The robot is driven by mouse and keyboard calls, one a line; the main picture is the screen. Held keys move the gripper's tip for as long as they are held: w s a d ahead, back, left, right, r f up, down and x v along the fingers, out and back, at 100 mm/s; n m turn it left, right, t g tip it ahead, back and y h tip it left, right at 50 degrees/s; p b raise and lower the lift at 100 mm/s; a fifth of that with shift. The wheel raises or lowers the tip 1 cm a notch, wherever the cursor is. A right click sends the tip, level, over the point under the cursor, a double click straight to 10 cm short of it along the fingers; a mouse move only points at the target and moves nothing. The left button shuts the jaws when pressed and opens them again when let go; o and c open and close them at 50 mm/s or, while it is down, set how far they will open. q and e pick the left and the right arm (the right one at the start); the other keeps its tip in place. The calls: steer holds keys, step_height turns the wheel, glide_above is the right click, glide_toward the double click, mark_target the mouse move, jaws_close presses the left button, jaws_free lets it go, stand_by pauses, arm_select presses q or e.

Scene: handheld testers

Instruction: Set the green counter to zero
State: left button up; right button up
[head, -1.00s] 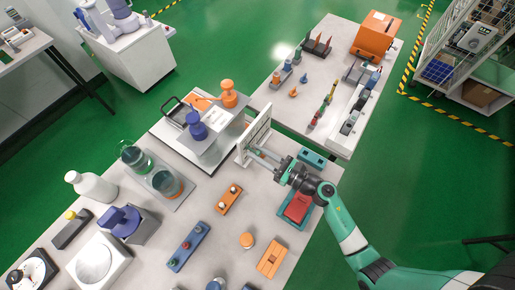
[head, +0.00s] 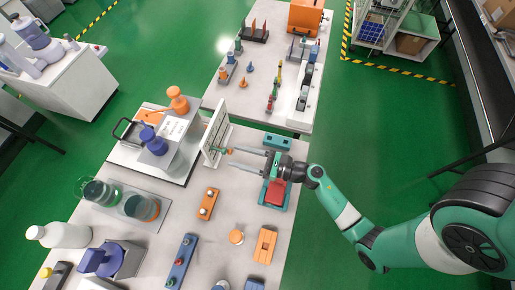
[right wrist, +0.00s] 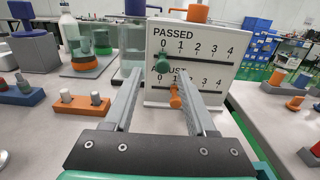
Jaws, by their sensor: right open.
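The white counter panel (right wrist: 205,60) stands upright in the right wrist view, with a PASSED scale above a second, partly covered scale, both numbered from 0 to 4. The green knob (right wrist: 163,66) is at the left end of the upper scale, around 0. An orange knob (right wrist: 175,97) is near the left end of the lower scale. In the head view the panel (head: 216,132) is seen nearly edge-on. My right gripper (head: 231,158) is open, its fingers pointing at the panel's face. In the right wrist view its fingers (right wrist: 162,75) lie either side of the knobs, apparently not gripping either.
A blue-teal tray with a red block (head: 275,193) lies below my right gripper. An orange block with knobs (head: 208,203) and a blue block with knobs (head: 180,262) lie in front of the panel. A white stand with blue and orange knobs (head: 172,140) is behind it.

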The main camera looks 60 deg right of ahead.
steer(key=v, duration=0.6)
steer(key=shift+s, duration=0.1)
